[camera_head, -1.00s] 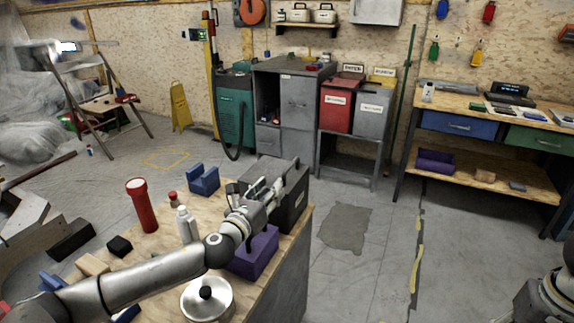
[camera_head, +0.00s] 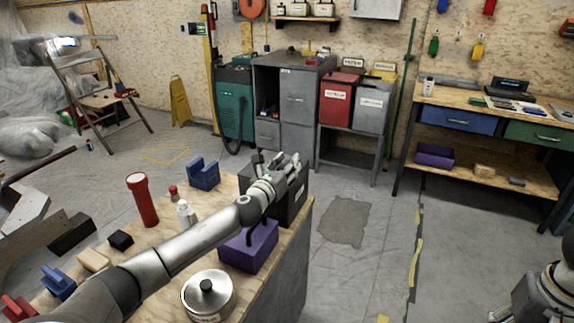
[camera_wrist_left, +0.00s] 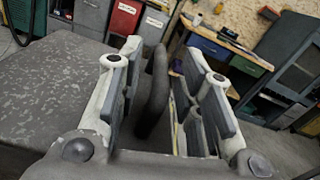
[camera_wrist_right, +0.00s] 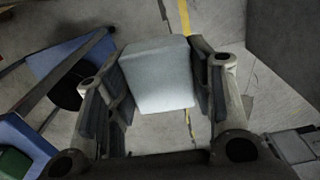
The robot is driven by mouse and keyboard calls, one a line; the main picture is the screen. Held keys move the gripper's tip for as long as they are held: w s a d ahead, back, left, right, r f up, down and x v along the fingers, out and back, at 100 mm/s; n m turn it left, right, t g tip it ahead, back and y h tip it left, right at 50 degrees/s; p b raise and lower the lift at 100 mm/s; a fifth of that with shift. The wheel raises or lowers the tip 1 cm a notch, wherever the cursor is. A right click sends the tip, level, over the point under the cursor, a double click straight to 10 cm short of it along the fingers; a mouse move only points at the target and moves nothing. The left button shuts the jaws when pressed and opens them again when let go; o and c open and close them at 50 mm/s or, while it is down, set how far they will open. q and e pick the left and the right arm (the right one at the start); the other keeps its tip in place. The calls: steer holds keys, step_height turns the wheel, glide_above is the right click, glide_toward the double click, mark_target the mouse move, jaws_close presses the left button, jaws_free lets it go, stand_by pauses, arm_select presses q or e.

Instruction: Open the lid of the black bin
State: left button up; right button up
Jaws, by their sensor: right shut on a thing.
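The black bin (camera_head: 291,207) stands at the far right corner of the wooden table. My left gripper (camera_head: 277,160) is over its top, and the arm hides part of the bin. In the left wrist view my left gripper (camera_wrist_left: 160,85) is open, with a dark curved bar (camera_wrist_left: 153,92), seemingly a handle, between its fingers. A worn grey surface (camera_wrist_left: 50,85) lies to the left; I cannot tell if it is the lid. In the right wrist view my right gripper (camera_wrist_right: 160,85) is shut on a pale block (camera_wrist_right: 158,75).
The floor right of the table is mostly clear.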

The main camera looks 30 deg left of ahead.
arm_select(q)
steer(key=c, duration=0.7)
jaws_close()
steer(key=shift+f, duration=0.1)
arm_select(e)
steer(key=shift+r, duration=0.1)
